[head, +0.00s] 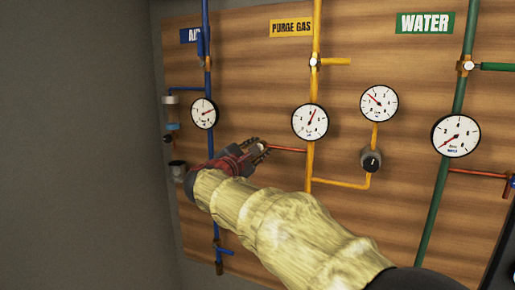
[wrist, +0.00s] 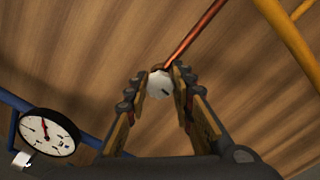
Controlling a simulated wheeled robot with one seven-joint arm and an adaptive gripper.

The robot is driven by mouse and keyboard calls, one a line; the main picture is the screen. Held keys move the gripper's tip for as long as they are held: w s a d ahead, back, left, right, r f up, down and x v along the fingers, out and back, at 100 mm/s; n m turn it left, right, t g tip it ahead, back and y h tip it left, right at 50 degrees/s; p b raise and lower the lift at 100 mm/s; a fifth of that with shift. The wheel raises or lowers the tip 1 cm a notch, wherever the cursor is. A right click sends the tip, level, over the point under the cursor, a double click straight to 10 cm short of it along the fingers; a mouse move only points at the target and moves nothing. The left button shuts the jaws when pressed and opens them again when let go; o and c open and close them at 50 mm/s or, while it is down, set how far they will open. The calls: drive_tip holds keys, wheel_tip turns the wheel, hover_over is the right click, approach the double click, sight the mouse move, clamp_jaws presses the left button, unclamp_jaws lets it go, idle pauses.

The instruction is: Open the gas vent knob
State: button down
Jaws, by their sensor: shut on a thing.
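The small pale round knob (wrist: 159,86) sits at the end of a thin red pipe (wrist: 192,36), between my fingertips in the wrist view. A dark mark shows on its face. The red pipe also shows in the head view (head: 287,149), running left from the yellow purge gas pipe (head: 311,135). My gripper (head: 258,152) is shut on the knob, with one finger on each side of it; it also shows in the wrist view (wrist: 159,84). In the head view the fingers mostly hide the knob. I cannot tell how far it is turned.
A purge gas gauge (head: 310,121) is right of my gripper, and a second gauge (head: 379,103) stands above a dark regulator knob (head: 371,161). The blue air pipe (head: 208,70) and its gauge (head: 204,113) are to the left. The green water pipe (head: 457,105) is far right.

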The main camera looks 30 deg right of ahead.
drive_tip(key=shift+f, duration=0.1)
idle(0.3)
drive_tip(key=c, duration=1.5)
unclamp_jaws()
drive_tip(key=shift+a, duration=0.1)
drive_tip(key=v, duration=1.2)
